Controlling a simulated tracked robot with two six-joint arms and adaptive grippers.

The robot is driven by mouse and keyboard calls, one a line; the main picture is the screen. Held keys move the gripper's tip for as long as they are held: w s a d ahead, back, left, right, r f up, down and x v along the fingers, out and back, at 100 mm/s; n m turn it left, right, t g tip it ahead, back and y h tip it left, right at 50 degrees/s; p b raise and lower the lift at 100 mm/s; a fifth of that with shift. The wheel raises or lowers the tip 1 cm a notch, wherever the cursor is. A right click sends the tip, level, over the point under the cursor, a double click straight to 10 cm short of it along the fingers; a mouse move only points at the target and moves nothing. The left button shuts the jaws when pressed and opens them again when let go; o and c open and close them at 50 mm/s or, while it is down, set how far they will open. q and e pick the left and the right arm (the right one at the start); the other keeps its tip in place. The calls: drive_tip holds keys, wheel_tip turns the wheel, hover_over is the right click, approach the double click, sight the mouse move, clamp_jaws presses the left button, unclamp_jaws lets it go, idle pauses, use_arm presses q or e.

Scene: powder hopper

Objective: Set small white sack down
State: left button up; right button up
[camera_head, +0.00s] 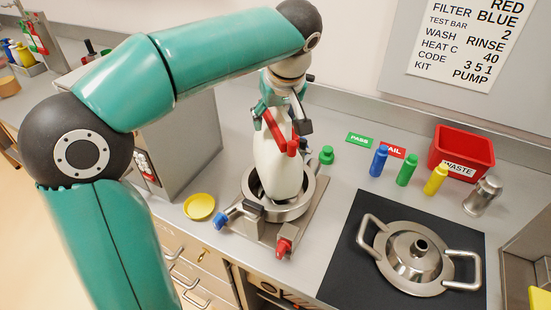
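My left gripper (283,122) points down at the back middle of the counter, its fingers closed around the top of the small white sack (275,168). Red parts show at the sack's top, between and below the fingers. The sack hangs upright over a round steel ring (309,187) on a flat metal base. The sack's lower end is inside the ring's outline; I cannot tell whether it touches anything there. My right gripper is not in view.
A steel lid with two handles (412,257) lies on a black mat (345,262). Blue, green and yellow bottles, a steel shaker (483,196) and a red waste bin (461,149) stand at right. A yellow dish (199,206) lies left of the ring. A grey cabinet (184,142) stands behind it.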

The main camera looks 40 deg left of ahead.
use_arm(q)
clamp_jaws()
idle(0.5)
